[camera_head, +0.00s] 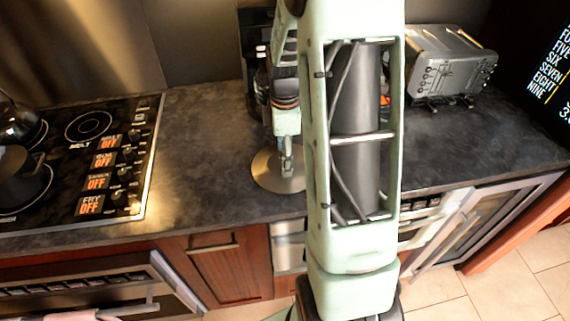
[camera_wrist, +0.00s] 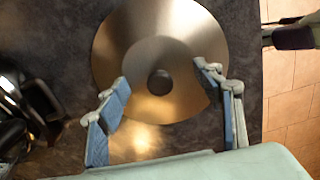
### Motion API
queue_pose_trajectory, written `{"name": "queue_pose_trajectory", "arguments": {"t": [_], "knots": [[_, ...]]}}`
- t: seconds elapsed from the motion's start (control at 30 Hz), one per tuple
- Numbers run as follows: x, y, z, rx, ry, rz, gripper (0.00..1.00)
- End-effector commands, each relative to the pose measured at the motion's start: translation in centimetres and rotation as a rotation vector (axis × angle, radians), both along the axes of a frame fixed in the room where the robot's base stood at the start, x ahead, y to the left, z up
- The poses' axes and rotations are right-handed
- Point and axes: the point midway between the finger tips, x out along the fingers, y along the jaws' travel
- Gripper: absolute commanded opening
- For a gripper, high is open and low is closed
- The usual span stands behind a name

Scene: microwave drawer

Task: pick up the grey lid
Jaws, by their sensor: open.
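The grey lid (camera_head: 265,172) is a round metal disc lying on the dark countertop, partly hidden behind my arm in the head view. In the wrist view the lid (camera_wrist: 160,40) fills the upper middle, with a dark round knob (camera_wrist: 159,82) at its centre. My gripper (camera_head: 287,160) is above the lid. In the wrist view my gripper (camera_wrist: 162,78) has its two blue-padded fingers apart, one on each side of the knob, with nothing held. I cannot tell how high the fingertips are above the lid.
A cooktop (camera_head: 85,150) with pots is on the left. A silver toaster (camera_head: 450,62) stands at the back right. A dark appliance (camera_head: 255,50) stands behind my gripper. The countertop (camera_head: 205,150) is clear left of the lid; its front edge is close.

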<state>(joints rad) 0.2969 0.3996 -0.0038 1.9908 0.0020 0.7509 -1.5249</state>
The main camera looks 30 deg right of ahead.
Motion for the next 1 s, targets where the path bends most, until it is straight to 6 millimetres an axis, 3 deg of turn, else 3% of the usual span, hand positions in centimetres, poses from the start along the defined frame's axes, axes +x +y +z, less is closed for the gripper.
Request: {"name": "queue_pose_trajectory", "arguments": {"t": [0.17,0.7,1.0], "knots": [[0.00,-0.01,0.01,0.000,0.000,0.000,0.59],[-0.04,-0.01,-0.03,0.000,0.001,0.000,0.00],[-0.07,0.01,-0.06,0.001,0.002,-0.001,0.00]]}}
